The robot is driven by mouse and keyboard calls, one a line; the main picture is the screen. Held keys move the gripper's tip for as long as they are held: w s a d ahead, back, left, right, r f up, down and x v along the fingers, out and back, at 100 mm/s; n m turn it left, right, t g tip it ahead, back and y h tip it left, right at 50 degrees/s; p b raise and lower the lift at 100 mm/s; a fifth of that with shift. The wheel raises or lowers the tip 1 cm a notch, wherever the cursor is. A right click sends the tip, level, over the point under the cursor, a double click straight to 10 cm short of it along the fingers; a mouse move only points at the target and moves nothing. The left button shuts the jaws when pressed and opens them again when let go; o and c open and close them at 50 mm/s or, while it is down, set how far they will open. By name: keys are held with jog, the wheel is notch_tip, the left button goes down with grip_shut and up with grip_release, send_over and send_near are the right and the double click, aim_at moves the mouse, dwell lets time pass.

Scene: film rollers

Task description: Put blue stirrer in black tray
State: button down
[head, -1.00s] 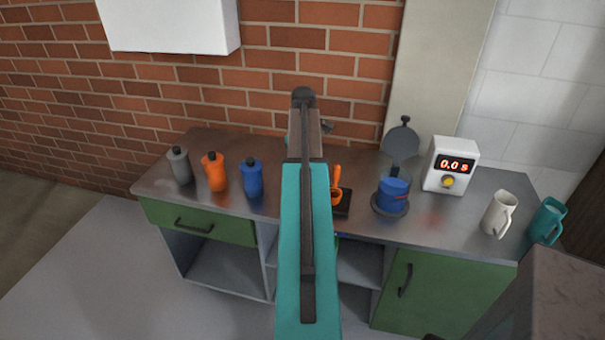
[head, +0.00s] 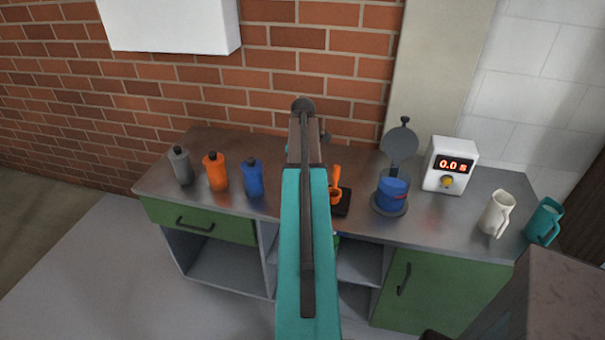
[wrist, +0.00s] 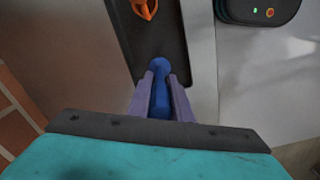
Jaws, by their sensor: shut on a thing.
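My gripper (wrist: 161,98) is shut on the blue stirrer (wrist: 160,72) in the wrist view. The stirrer's rounded end sticks out past the fingertips and appears over the near part of the black tray (wrist: 158,38); I cannot tell whether it touches the tray. An orange thing (wrist: 144,8) lies in the tray farther along. In the head view the black tray (head: 343,207) shows to the right of my arm, with an orange tool (head: 336,190) at its left side. My arm hides the gripper and the stirrer in the head view.
Grey (head: 181,166), orange (head: 215,171) and blue (head: 252,178) bottles stand left on the counter. Right of the tray stand a blue container (head: 392,192) with a raised lid, a white timer (head: 450,165) reading 0.0 s, and white (head: 497,214) and teal (head: 544,222) jugs.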

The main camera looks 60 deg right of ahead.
jog(key=shift+f, duration=0.15)
jog(key=c, duration=1.6)
grip_release()
jog(key=shift+r, duration=0.25)
jog(key=shift+r+b, duration=1.15)
jog(key=shift+r, duration=4.8)
jog(key=shift+s, duration=0.1)
